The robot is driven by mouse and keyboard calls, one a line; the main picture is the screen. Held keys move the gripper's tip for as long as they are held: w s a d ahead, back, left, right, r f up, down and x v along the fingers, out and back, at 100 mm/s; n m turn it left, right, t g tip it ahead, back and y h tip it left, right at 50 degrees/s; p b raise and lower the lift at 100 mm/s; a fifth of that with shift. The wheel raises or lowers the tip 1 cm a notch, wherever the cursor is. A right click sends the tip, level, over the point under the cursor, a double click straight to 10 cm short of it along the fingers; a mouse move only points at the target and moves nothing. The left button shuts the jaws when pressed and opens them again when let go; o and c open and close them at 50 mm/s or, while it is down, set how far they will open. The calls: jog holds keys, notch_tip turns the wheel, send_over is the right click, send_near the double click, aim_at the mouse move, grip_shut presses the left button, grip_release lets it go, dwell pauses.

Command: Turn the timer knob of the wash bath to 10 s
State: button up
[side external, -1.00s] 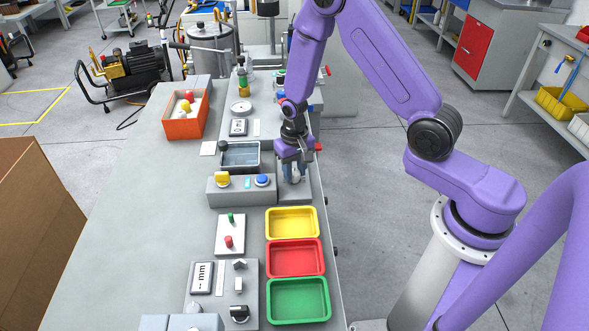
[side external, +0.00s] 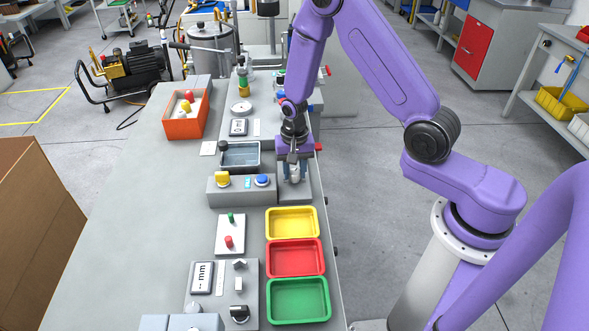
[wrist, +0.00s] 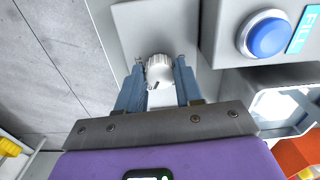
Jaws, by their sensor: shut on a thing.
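The white ribbed timer knob (wrist: 160,70) sits on a grey plate (wrist: 140,18) in the wrist view. My gripper (wrist: 160,66) has its two blue-grey fingers shut on opposite sides of the knob. A dark pointer line shows on the knob's face; no scale or numbers can be read around it. In the side view my gripper (side external: 295,174) points down at the plate, right of the wash bath (side external: 240,156), and its fingers partly hide the knob.
Yellow (side external: 292,237), red (side external: 294,273) and green (side external: 298,315) trays stand in front of the plate. An orange bin (side external: 184,127) with coloured pieces is at the back left.

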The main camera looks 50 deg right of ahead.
aim_at(294, 175)
jog(key=o, duration=1)
jog(key=shift+o, duration=0.2)
jog(key=shift+r, duration=0.1)
notch_tip(294, 175, up, 17)
jog(key=shift+r, duration=0.2)
jog(key=s+a+r+n, duration=0.3)
jog(key=s+a+n, duration=0.3)
jog(key=s+n, duration=0.4)
jog(key=s+d+r+n, duration=0.1)
jog(key=s+n, duration=0.9)
jog(key=s, duration=0.7)
jog(key=shift+s+d+r+n, duration=0.15)
jog(key=shift+s+d+n, duration=0.15)
jog(key=shift+s+n, duration=0.1)
